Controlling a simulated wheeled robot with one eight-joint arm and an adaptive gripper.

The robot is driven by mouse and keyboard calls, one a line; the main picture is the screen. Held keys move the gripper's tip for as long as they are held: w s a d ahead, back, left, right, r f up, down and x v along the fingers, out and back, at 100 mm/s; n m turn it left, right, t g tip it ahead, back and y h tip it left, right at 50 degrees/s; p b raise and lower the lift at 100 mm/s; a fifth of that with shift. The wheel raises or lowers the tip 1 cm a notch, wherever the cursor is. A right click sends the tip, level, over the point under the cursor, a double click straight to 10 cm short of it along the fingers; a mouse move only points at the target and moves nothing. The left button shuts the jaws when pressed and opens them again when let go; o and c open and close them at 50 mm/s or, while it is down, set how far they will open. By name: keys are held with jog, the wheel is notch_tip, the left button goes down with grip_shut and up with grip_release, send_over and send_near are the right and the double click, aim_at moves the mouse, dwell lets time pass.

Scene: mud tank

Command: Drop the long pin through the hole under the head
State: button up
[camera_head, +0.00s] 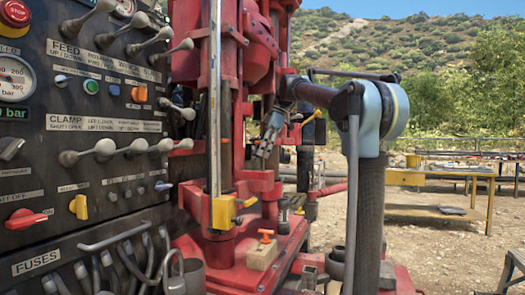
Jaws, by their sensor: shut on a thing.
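My gripper (267,140) hangs in front of the red drill mast, with its fingers pointing down and to the left. It is shut on a thin thing that is hard to make out, most likely the long pin. A yellow handle-like piece (313,117) shows just right of my gripper; I cannot tell whether it belongs to that thing. An orange T-handled pin (265,235) stands upright in a wooden block (261,255) on the red base, well below my gripper. The head (256,50) is red and sits on the mast above. The hole under it cannot be made out.
A dark control panel (100,120) with rows of levers fills the left side. A steel upright (214,110) with a yellow-and-red foot stands left of my gripper. A red ledge (255,180) lies just below it. A yellow workbench (440,180) stands at the right on open ground.

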aim_at(263, 168)
jog(key=shift+f, duration=2.55)
jog(key=shift+s+f, duration=0.1)
jog(key=shift+f, duration=0.1)
grip_shut()
jog(key=shift+s+f, duration=0.1)
jog(key=shift+s, duration=0.1)
jog(key=shift+s+d+f, duration=0.1)
jog(key=shift+s+f, duration=0.1)
jog(key=shift+s, duration=0.1)
jog(key=shift+f, duration=0.3)
jog(key=o, duration=0.8)
grip_release()
jog(key=o, duration=0.5)
jog(key=shift+w+f, duration=0.2)
jog(key=shift+c, duration=0.2)
jog(key=shift+o, duration=0.8)
jog(key=shift+w+a+f, duration=0.1)
jog(key=shift+w+f, duration=0.2)
jog(key=shift+w, duration=0.25)
jog(key=shift+w+a+f, duration=0.1)
jog(key=shift+w+f, duration=0.2)
jog(key=shift+w, duration=0.2)
jog(key=shift+s+d+r, duration=0.15)
jog(key=shift+s+r, duration=0.35)
jog(key=shift+c, duration=0.2)
